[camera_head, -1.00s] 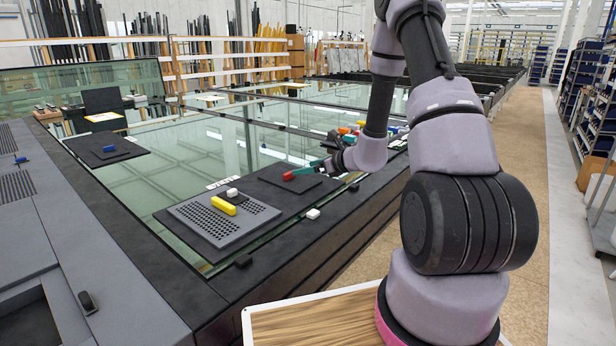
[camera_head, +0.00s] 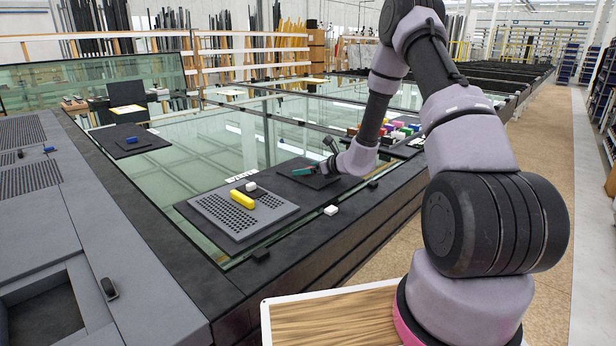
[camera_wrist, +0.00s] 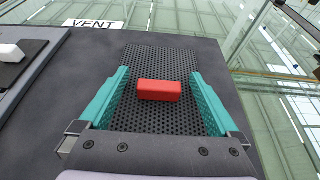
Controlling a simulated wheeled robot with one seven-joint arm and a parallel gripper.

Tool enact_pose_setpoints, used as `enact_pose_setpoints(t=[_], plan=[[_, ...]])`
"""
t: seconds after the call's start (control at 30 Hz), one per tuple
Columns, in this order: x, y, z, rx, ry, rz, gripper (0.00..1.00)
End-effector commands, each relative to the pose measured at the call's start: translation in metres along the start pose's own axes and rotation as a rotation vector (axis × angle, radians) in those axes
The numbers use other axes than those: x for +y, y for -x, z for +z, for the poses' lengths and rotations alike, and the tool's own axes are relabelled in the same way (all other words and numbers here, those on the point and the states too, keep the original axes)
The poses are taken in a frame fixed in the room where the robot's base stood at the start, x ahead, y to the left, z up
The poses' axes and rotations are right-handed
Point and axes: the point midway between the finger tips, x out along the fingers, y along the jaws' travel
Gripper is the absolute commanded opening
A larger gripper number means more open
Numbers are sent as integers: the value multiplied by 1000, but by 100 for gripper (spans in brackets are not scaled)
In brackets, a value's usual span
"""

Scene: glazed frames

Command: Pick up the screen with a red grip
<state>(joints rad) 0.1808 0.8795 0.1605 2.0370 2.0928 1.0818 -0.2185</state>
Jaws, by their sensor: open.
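In the wrist view, a dark perforated screen (camera_wrist: 155,62) has a red block grip (camera_wrist: 159,91) on it. The screen lies on a dark surface. My gripper (camera_wrist: 160,74) is open, with its teal fingers on the left and right of the red grip. There are gaps between the grip and both fingers, and nothing is held. In the head view, my gripper (camera_head: 322,172) is low at the dark slab on the glass edge, and the red grip is hidden there.
A grey perforated screen with a yellow grip (camera_head: 242,198) lies to the left, with a white block (camera_head: 251,187) beside it. Another white block (camera_head: 331,210) sits on the dark rim. Several coloured blocks (camera_head: 398,130) lie behind my arm. A dark panel with a blue grip (camera_head: 132,140) is further left.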

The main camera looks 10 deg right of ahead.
Motion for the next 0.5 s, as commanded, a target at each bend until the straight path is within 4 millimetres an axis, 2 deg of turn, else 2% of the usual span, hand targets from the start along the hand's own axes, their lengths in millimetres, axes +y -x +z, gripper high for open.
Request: enact_pose_setpoints(t=[0.17, 0.2, 0.27, 0.4, 0.5], plan=[[0, 0, 0, 0, 0, 0, 98], [0, 0, 0, 0, 1, 0, 82], [0, 0, 0, 0, 1, 0, 59], [0, 0, 0, 0, 1, 0, 6], [0, 0, 0, 0, 1, 0, 6]])
